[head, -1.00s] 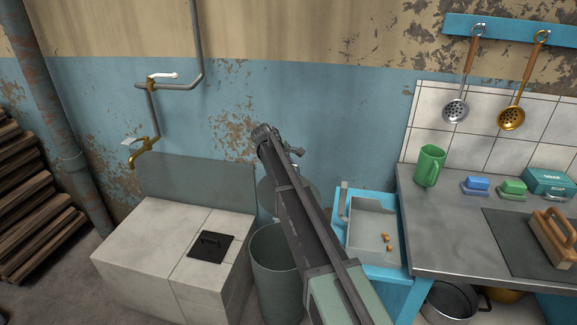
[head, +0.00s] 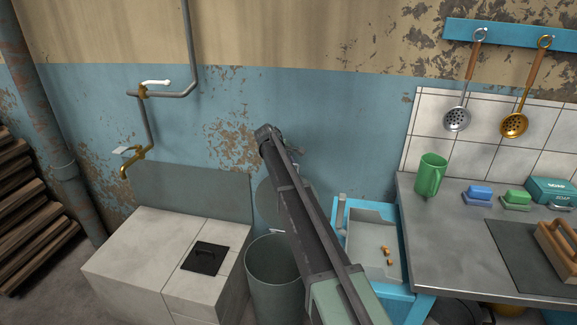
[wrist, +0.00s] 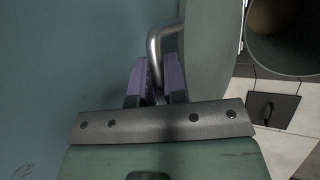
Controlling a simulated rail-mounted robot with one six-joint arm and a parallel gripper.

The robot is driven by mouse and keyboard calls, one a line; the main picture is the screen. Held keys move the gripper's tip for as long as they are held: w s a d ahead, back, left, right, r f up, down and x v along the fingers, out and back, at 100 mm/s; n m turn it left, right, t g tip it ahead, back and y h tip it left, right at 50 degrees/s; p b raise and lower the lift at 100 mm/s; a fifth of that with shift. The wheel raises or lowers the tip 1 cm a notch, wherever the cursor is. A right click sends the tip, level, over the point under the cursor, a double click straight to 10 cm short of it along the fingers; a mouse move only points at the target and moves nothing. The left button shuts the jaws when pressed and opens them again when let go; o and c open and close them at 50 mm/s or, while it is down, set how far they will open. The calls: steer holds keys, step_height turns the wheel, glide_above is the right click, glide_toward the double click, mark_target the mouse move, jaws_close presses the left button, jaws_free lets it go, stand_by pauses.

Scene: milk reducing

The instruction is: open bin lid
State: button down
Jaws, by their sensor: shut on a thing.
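The grey-green round bin (head: 261,285) stands between the tiled block and the blue stand, with its top open. Its round lid (head: 266,206) is raised on edge behind the bin, near the wall, and partly hidden by my arm. In the wrist view the lid (wrist: 211,50) is seen at a steep angle, with a bent metal handle (wrist: 156,42) on its left side. My gripper (wrist: 156,80) has its purple fingers shut on this handle. The bin's open mouth (wrist: 286,30) shows at the upper right of the wrist view. In the head view my arm hides the grip.
The tiled block (head: 140,255) with a black handled hatch (head: 205,259) is left of the bin. A blue stand (head: 408,300) with a grey tray and a metal counter (head: 450,235) are at the right. The blue wall (head: 230,90) is close behind the lid.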

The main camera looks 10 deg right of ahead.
steer(key=c, duration=1.2)
jaws_free()
steer(key=shift+s+r, duration=0.1)
steer(key=p+v, duration=1)
steer(key=v, duration=0.1)
steer(key=s+a+r+m+y+p, duration=0.1)
steer(key=s+m, duration=0.3)
steer(key=s, duration=1.1)
steer(key=s+r+m+g+y+p, duration=0.1)
steer(key=s+m+y+p, duration=0.2)
steer(key=s, duration=1.2)
steer(key=s+a+r+m+y+p, duration=0.1)
steer(key=s+m, duration=0.3)
steer(key=s, duration=1.2)
steer(key=shift+a+r+m+g+y+p, duration=0.3)
steer(key=shift+a+r+g+y+p, duration=0.1)
steer(key=shift+y, duration=0.2)
